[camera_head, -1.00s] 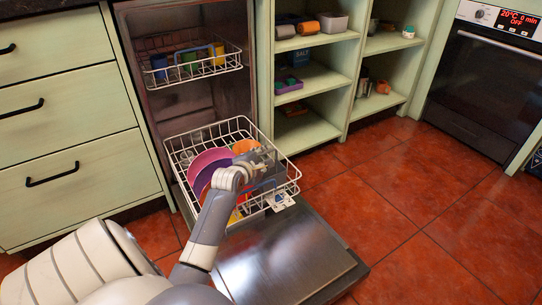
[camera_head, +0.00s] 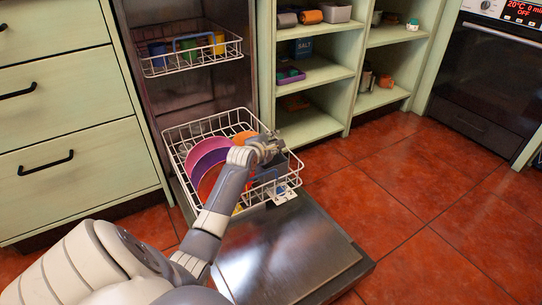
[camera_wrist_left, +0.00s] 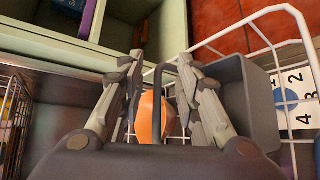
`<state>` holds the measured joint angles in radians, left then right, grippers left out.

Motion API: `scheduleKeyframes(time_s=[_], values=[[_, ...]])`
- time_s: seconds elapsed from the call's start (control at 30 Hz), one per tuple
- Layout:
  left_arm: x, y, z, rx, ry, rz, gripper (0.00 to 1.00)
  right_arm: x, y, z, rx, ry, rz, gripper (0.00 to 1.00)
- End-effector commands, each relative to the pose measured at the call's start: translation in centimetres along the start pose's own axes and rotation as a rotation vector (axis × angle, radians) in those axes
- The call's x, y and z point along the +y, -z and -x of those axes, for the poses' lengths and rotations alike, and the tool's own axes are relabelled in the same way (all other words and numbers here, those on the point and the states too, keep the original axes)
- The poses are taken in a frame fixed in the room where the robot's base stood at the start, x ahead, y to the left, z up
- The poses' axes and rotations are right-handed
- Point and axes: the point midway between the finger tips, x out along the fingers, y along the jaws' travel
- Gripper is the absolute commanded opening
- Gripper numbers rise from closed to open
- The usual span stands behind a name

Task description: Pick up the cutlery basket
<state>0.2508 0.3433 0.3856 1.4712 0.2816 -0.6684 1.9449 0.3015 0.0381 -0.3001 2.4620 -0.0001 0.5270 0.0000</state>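The cutlery basket (camera_wrist_left: 250,100) is a dark grey box with a thin upright handle, seen in the left wrist view. It stands inside the white wire lower rack (camera_head: 205,128) of the dishwasher. In the head view my arm and gripper mostly hide it. My left gripper (camera_head: 276,150) is above the right side of the rack. In the left wrist view its two fingers (camera_wrist_left: 160,58) are apart, with part of the basket handle showing between them. I cannot tell whether they touch it. My right gripper is not in view.
Purple and orange dishes (camera_head: 208,155) stand in the rack, left of my gripper. The open dishwasher door (camera_head: 300,255) lies below. The upper rack (camera_head: 190,62) holds several cups. Green shelves (camera_head: 310,125) stand close behind on the right. The red tiled floor is clear.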

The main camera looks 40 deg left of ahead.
Motion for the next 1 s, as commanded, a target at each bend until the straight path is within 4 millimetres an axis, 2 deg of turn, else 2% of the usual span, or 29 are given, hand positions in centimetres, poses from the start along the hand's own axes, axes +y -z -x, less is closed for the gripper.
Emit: scheduleKeyframes(time_s=[0.17,0.3,0.77,0.93,1.0], values=[[0.0,0.0,0.0,0.0,0.0,0.0,0.28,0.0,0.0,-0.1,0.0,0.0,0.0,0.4],[0.0,0.0,0.0,0.0,0.0,0.0,0.0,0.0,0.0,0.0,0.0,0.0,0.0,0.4],[0.2,-0.1,0.1,0.0,0.0,0.001,0.0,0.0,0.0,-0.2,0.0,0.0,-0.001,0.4],[1.1,-0.6,0.5,-0.001,-0.001,0.002,0.0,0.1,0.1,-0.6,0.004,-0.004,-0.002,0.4],[1.7,-0.8,0.8,-0.001,-0.001,0.003,0.0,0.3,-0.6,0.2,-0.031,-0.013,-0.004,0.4]])
